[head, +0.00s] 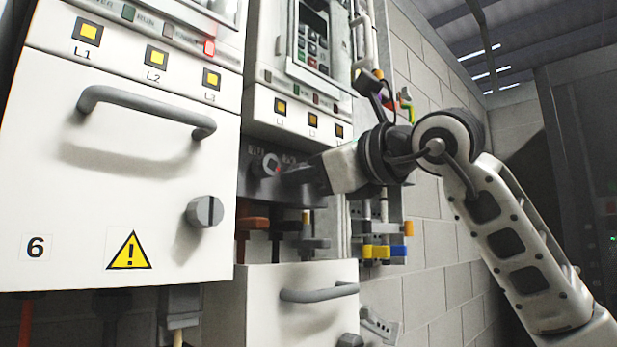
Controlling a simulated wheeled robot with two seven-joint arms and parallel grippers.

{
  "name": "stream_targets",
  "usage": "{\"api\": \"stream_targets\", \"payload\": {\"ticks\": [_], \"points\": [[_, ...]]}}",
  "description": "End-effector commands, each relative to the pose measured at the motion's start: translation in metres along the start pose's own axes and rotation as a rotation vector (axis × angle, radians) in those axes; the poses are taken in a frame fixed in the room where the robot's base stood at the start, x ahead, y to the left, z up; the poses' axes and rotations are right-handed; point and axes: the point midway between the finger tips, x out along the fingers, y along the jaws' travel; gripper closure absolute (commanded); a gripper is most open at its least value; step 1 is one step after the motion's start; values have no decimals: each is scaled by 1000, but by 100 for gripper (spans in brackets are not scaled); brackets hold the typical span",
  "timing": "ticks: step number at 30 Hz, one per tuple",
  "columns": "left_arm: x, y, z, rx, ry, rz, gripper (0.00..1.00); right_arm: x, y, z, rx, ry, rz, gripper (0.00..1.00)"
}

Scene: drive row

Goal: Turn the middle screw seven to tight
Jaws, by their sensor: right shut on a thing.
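A dark terminal block (252,188) runs across the open front of the middle cabinet, with small labels along its top. My right gripper (287,178) reaches in from the right, just right of that screw and below the second label. Its dark fingers are shut on the middle screw, which they hide. I cannot see how far that screw is turned. My left gripper is not in view.
A closed white drawer (70,190) marked 6, with a grey handle and knob (205,211), fills the left. A lower white drawer (255,300) juts out beneath the block. A block wall (440,270) stands behind my right arm.

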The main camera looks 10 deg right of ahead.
Motion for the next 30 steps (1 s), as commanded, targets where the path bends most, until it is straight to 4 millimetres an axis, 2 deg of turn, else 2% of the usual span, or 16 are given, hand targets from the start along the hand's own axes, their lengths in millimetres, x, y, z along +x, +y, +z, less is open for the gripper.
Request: {"api": "stream_targets", "payload": {"ticks": [4, 30], "points": [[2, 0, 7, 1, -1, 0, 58, 0, 1, -1, 139, -1, 1, 91], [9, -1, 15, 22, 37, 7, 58, -1, 0, -1, 965, -2, 0, 91]]}}
